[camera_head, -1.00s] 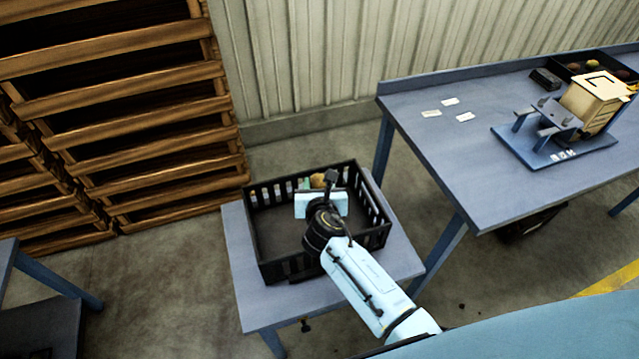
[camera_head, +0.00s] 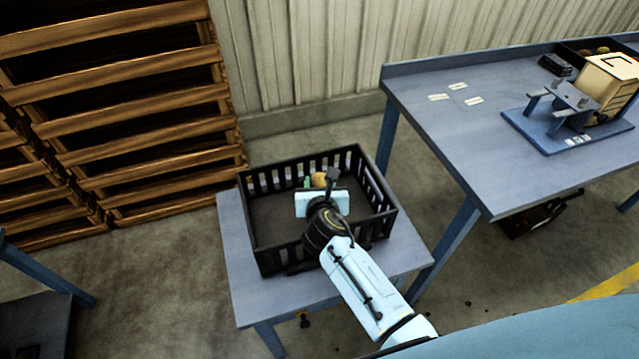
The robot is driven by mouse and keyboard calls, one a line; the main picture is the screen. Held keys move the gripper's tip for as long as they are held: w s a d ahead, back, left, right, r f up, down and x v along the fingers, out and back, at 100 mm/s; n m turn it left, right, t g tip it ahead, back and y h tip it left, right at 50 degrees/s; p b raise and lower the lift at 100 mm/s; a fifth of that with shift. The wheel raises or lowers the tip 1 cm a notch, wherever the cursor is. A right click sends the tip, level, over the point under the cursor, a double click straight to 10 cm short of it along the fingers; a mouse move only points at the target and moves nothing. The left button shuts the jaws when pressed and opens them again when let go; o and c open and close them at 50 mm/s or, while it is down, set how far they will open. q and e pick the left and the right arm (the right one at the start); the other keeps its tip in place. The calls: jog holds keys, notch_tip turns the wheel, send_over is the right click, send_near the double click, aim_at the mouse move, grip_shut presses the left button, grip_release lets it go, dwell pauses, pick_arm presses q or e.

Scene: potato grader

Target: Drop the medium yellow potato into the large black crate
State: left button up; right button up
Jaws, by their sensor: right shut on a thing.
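The large black crate (camera_head: 275,262) stands on a small blue-grey table and has slatted sides. My right gripper (camera_head: 320,183) is over the crate, its arm coming in from the lower right. It is shut on the yellow potato (camera_head: 319,179), of which only a small part shows beyond the gripper body. The fingers are mostly hidden behind the gripper body. How high the potato is above the crate floor I cannot tell. The visible part of the crate floor is bare. My left gripper is not in view.
The small table (camera_head: 240,298) has a free strip in front of the crate. A larger blue table (camera_head: 440,140) at the right carries white cards (camera_head: 457,86), a grading device (camera_head: 570,115) and a dark tray (camera_head: 575,50) of potatoes. Wooden pallets (camera_head: 120,100) are stacked at the left.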

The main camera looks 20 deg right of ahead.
jog(key=o, duration=0.8)
jog(key=shift+c, duration=0.2)
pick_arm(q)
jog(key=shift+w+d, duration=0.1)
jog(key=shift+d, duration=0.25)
pick_arm(e)
jog(key=o, duration=0.4)
jog(key=shift+s+r, duration=0.1)
jog(key=shift+s, duration=0.1)
jog(key=p+v, duration=0.3)
jog(key=v, duration=0.9)
jog(key=shift+s+a, duration=0.1)
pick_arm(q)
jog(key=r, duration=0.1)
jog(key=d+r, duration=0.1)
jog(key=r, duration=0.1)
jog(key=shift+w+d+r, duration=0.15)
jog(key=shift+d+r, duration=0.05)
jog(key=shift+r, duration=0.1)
pick_arm(e)
jog(key=shift+s+r, duration=0.15)
jog(key=shift+s, duration=0.2)
